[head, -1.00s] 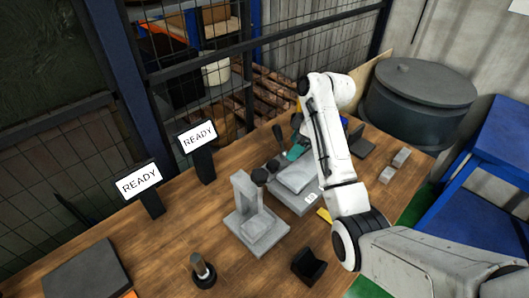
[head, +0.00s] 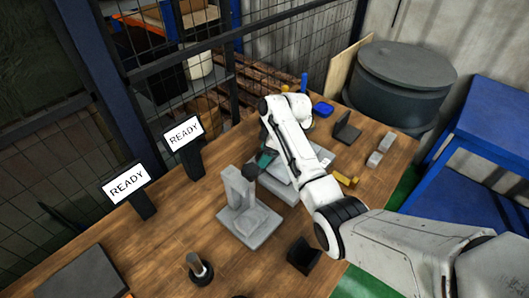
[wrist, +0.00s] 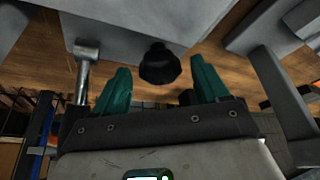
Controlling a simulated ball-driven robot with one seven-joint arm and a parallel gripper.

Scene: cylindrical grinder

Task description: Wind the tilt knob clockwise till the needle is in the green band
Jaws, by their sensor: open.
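In the wrist view a black ridged knob (wrist: 160,65) sticks out below a grey machine block (wrist: 140,25). It lies between and slightly beyond the two teal fingers of my gripper (wrist: 161,88). The fingers are open, with a gap on each side of the knob. In the head view my gripper (head: 265,158) shows only as a bit of teal beside the grey machine (head: 283,184); my arm hides much of it. A dark round knob (head: 250,171) shows there too; I cannot tell if it is the same one. No needle or green band is visible.
A metal lever (wrist: 84,72) stands left of my fingers in the wrist view. In the head view a grey stand (head: 240,190) is close left of my gripper. Two READY screens (head: 183,134) stand at the back left.

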